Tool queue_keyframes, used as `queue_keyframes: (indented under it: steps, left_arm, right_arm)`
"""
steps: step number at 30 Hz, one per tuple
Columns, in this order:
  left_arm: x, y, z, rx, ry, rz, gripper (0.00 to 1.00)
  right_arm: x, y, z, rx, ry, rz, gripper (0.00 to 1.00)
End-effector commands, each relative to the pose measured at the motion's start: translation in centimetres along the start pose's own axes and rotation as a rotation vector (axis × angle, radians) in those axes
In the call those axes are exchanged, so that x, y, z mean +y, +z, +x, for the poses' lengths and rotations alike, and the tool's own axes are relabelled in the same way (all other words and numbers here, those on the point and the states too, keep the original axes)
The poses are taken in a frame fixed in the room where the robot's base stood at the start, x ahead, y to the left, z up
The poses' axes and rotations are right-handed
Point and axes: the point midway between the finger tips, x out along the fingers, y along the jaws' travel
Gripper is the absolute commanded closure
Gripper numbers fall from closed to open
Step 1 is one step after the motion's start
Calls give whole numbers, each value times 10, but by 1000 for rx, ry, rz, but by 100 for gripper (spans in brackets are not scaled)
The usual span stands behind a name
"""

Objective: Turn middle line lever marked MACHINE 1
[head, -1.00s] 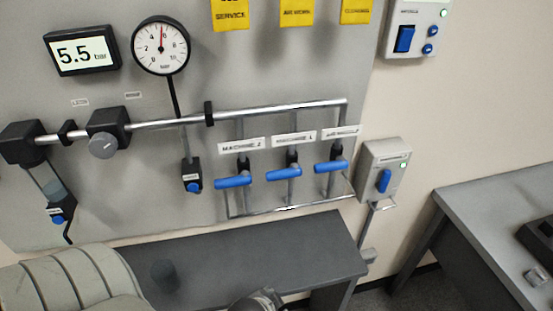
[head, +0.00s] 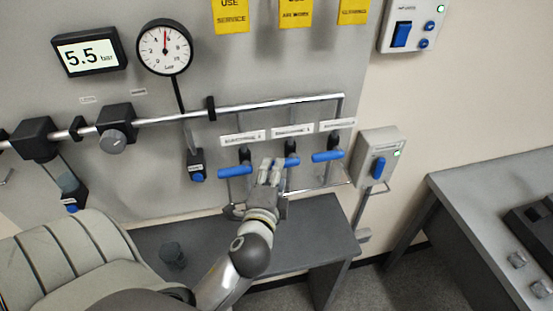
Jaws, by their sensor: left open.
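Three blue levers sit side by side on the pipe manifold, each under a white label. The middle lever (head: 292,161) is partly hidden behind my left gripper, and its blue end shows just right of the fingers. It lies roughly horizontal. Its label (head: 292,132) is blurred now. My left gripper (head: 271,166) is open in front of the middle lever; I cannot tell whether it touches it. The left lever (head: 235,172) and the right lever (head: 327,156) stand close on either side, both roughly horizontal. My right gripper is not in view.
A grey bench (head: 300,240) stands below the manifold with a dark cup (head: 172,255) on it. A switch box (head: 379,157) is right of the levers. A chair (head: 70,255) is at lower left. A gauge (head: 164,47) and a 5.5 bar display (head: 88,52) are above.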

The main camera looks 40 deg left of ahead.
Motion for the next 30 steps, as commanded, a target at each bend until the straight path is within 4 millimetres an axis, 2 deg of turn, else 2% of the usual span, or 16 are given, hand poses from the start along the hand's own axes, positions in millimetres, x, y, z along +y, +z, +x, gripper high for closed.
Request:
queue_keyframes:
  steps: [3,9,21,30]
  left_arm:
    - [-3,0,20,0,-1,1,57]
    - [-1,0,41,0,0,0,57]
    - [1,0,47,0,1,-2,57]
    - [1,0,47,0,2,-2,94]
  right_arm:
    - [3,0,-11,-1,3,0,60]
    - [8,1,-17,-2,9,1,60]
    - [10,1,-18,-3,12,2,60]
    - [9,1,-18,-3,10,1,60]
